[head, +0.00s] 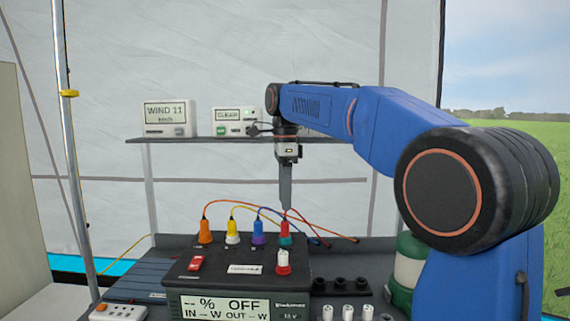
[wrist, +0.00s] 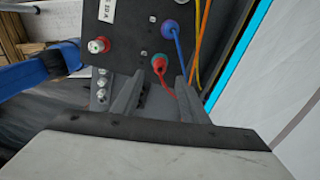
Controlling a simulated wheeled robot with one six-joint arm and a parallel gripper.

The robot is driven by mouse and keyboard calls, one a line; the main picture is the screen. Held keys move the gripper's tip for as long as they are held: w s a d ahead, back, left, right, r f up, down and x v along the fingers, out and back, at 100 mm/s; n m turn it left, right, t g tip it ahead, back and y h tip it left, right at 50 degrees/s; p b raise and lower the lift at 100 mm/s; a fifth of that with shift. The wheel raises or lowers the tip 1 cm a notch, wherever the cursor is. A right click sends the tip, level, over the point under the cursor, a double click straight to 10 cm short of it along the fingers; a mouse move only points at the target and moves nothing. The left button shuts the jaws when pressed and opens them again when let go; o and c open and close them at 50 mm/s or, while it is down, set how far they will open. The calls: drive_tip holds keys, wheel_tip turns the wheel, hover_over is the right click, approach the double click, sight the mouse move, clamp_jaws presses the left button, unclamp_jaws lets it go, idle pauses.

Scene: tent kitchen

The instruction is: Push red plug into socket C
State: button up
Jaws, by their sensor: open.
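The black power box (head: 225,277) has a display reading OFF. A row of plugs with cables stands on its top: orange (head: 205,236), yellow and white (head: 232,237), blue (head: 258,238), and a red one with a teal part (head: 285,241) at the right end. In the wrist view the red plug (wrist: 159,64) shows its red cable, beside the blue plug (wrist: 169,28). My gripper (head: 286,206) points down just above the red plug; its open, empty fingers (wrist: 160,77) lie either side of that plug's near side in the wrist view. I cannot read a socket letter.
A red and white knob-like piece (head: 283,264) stands in front of the red plug, also in the wrist view (wrist: 98,45). A red switch (head: 196,263) is at left. Black holders (head: 340,284), white cylinders (head: 347,312) and a green lantern (head: 408,265) are at right. A shelf (head: 190,139) is behind.

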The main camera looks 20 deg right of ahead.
wheel_tip(320, 180, up, 9)
drive_tip(key=s+d+f+n+t, duration=0.2)
drive_tip(key=s+f+n, duration=0.8)
drive_tip(key=s+f, duration=0.6)
drive_tip(key=s+d+f+n+t, duration=0.2)
drive_tip(key=s+d+f+n, duration=0.3)
drive_tip(key=s+f, duration=1.2)
wheel_tip(320, 180, down, 2)
drive_tip(key=n, duration=0.4)
drive_tip(key=shift+s+n+t, duration=0.25)
drive_tip(key=shift+n+t, duration=0.15)
